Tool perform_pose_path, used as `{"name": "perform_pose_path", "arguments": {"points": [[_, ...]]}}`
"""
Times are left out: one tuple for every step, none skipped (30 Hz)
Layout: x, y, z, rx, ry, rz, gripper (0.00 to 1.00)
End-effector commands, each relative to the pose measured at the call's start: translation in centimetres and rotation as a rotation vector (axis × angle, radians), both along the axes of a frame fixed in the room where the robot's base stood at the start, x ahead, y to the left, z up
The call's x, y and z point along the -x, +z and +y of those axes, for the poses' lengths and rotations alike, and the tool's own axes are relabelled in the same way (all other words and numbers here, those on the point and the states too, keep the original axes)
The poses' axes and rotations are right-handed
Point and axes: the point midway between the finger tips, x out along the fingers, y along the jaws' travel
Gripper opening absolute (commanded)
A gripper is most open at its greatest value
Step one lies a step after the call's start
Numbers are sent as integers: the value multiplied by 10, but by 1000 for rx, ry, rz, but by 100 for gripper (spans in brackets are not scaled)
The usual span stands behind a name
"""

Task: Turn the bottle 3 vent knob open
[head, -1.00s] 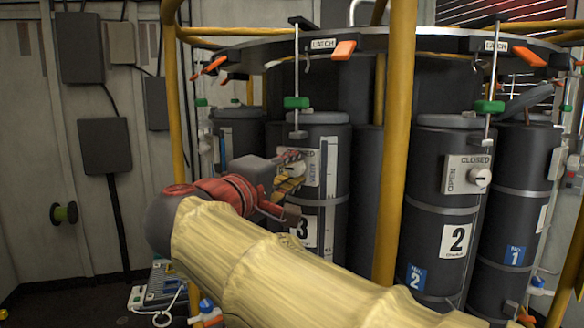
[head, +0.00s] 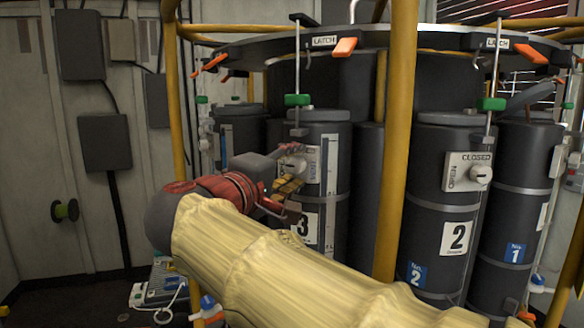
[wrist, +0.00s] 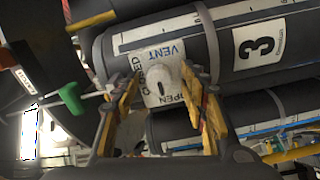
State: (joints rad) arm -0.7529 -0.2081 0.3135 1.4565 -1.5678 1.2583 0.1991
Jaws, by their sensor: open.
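Bottle 3 (head: 322,122) is a dark cylinder with a white "3" label, left of the yellow post in the head view. Its white vent plate (wrist: 158,48) reads VENT, CLOSED and OPEN in the wrist view. The pale vent knob (wrist: 165,78) stands on this plate; I cannot tell its exact setting. My gripper (wrist: 160,90) is open, its yellow-and-dark fingers on either side of the knob. The right finger is close to it; I cannot tell whether either touches. In the head view my gripper (head: 289,168) is at the plate and hides most of the knob.
A yellow post (head: 396,150) stands right of bottle 3. Bottle 2 (head: 445,210) has its own knob (head: 481,174). A green-handled latch rod (head: 297,100) hangs above bottle 3, and its green grip (wrist: 71,97) is left of my fingers in the wrist view.

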Motion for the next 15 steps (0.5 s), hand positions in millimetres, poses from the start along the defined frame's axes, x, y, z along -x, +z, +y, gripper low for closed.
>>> {"name": "perform_pose_path", "arguments": {"points": [[1, 0, 1, 0, 0, 0, 43], [2, 0, 1, 0, 1, 0, 43], [4, 0, 3, 0, 1, 0, 43], [6, 0, 4, 0, 2, 0, 43], [9, 0, 6, 0, 3, 0, 43], [13, 0, 9, 0, 4, 0, 43], [18, 0, 11, 0, 4, 0, 43], [22, 0, 14, 0, 5, 0, 43], [29, 0, 18, -1, 5, -1, 43], [35, 0, 21, -1, 6, -1, 43], [40, 1, 24, -1, 6, -1, 43], [48, 0, 28, -1, 6, -1, 43], [53, 0, 31, -1, 6, -1, 43], [58, 0, 34, 0, 6, 0, 43], [65, 0, 38, 0, 5, 0, 43]]}}
